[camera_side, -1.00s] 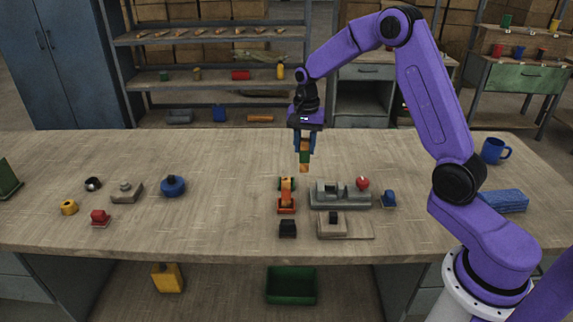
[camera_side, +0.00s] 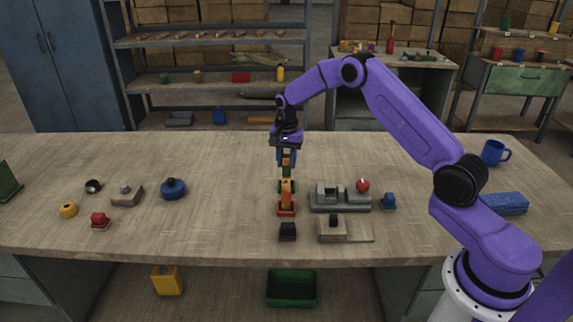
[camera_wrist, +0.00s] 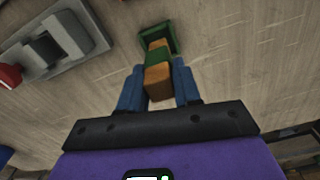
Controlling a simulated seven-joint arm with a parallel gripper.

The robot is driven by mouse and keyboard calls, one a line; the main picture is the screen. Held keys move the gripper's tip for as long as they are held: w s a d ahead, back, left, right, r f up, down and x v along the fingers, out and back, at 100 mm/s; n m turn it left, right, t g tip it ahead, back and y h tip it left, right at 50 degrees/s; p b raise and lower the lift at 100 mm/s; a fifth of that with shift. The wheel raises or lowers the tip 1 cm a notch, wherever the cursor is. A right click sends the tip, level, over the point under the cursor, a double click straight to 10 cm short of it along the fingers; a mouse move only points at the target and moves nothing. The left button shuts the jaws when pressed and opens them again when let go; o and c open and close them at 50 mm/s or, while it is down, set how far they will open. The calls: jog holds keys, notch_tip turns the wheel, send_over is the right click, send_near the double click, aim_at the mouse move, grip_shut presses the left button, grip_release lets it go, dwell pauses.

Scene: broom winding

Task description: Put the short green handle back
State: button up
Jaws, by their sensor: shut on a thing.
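The short handle (camera_wrist: 157,57) has a green middle band and orange-tan ends. My gripper (camera_wrist: 157,72) is shut on it, with a blue finger on each side; the handle also shows in the side view (camera_side: 287,168). In the wrist view its far end overlaps a square green holder (camera_wrist: 174,40). In the side view my gripper (camera_side: 287,161) is just above and behind an orange piece (camera_side: 287,190) on the bench, which stands between the green holder and a red holder (camera_side: 286,211). Whether the handle touches the green holder, I cannot tell.
A grey stepped block (camera_side: 340,203) and a red knob (camera_side: 363,185) stand close on the right. A black block (camera_side: 288,231) and a grey plate (camera_side: 358,233) lie in front.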

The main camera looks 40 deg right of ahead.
jog(key=shift+f, duration=0.85)
jog(key=shift+f, duration=0.15)
jog(key=o, duration=1)
jog(key=shift+o, duration=0.2)
